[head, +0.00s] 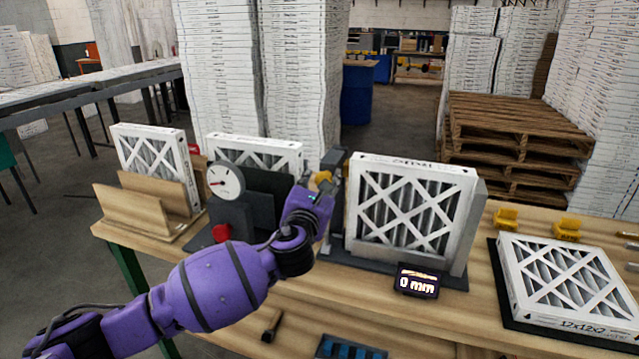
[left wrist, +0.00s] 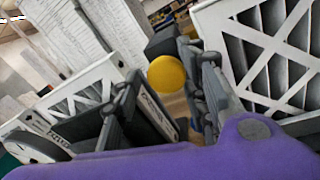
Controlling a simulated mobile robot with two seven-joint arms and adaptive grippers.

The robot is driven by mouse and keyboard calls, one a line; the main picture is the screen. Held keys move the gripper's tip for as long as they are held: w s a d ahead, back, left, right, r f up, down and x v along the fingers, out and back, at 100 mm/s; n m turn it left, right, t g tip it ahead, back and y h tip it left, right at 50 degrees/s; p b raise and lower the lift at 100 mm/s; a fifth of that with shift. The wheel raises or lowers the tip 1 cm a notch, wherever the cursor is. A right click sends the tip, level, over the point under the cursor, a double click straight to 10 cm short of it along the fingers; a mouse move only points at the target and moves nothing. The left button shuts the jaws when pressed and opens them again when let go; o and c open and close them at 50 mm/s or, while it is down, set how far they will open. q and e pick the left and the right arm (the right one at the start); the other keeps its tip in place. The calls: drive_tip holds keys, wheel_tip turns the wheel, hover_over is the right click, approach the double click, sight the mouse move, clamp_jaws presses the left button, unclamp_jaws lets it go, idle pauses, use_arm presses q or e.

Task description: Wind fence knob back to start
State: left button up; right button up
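A yellow round knob (head: 322,177) sits just left of the large upright filter, partly hidden by my left gripper (head: 328,172). In the left wrist view the yellow knob (left wrist: 167,74) shows between the two spread fingers of my left gripper (left wrist: 165,95). The fingers are open, with a gap visible on the knob's left side; I cannot tell whether the right finger touches it. A small black display (head: 417,281) in front of the filter reads 0 mm. My right gripper is not in view.
A dial gauge (head: 225,181) and red button (head: 221,233) stand left of my wrist, before another filter (head: 255,150). A wooden rack (head: 140,215) holds a filter (head: 150,150) at left. A flat filter (head: 565,278) and yellow pieces (head: 507,218) lie at right.

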use_arm(q)
drive_tip(key=shift+c, duration=0.5)
drive_tip(key=c, duration=0.9)
